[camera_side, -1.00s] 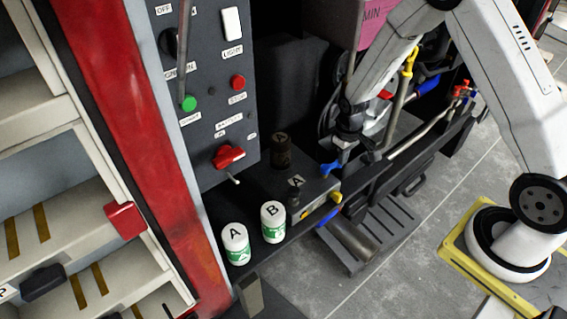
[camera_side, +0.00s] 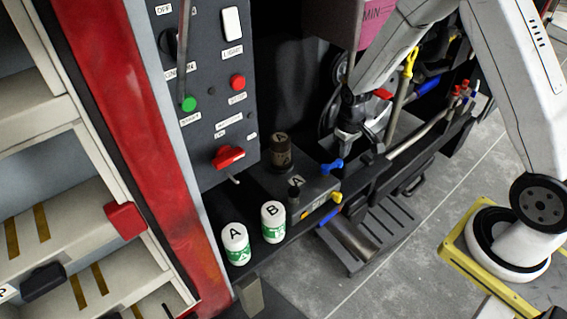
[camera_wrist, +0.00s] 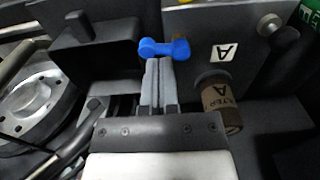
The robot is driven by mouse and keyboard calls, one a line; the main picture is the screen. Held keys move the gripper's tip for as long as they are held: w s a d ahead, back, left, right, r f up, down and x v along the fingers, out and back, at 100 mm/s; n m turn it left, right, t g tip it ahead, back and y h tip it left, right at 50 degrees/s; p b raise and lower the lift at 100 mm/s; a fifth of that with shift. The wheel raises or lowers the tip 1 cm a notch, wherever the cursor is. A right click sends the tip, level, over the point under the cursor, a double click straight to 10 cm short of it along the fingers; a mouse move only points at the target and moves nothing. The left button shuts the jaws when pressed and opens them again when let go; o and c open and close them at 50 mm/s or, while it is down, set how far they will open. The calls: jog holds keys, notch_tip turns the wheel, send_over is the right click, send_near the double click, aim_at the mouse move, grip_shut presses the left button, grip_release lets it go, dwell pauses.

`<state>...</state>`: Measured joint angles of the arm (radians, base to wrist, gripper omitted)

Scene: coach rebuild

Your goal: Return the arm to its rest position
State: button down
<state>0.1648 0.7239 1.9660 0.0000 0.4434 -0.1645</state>
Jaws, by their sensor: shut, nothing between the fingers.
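My gripper (camera_wrist: 158,64) is shut and empty in the wrist view. Its fingertips show just below the blue handle (camera_wrist: 164,48) in that picture; I cannot tell whether they are apart from it. In the side view, my white arm reaches down from the upper right, and its small dark wrist end hangs to the right of the blue handle (camera_side: 332,166). The fingertips are hard to make out there.
A brown canister (camera_wrist: 220,104) stands beside the fingers; it also shows in the side view (camera_side: 281,153). White-green canisters A (camera_side: 235,243) and B (camera_side: 273,222) stand at the front. Pipes with a yellow lever (camera_side: 409,62) are close to the arm. A switch panel (camera_side: 205,130) is left.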

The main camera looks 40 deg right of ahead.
jog(key=s+a+r+t, duration=0.1)
jog(key=s+a+r, duration=0.2)
jog(key=s+r, duration=0.3)
jog(key=s+a+r+t, duration=0.1)
jog(key=s+a+r, duration=0.2)
jog(key=s+r, duration=0.3)
jog(key=shift+a+r+t, duration=0.3)
jog(key=shift+a+r, duration=0.05)
jog(key=shift+r, duration=0.1)
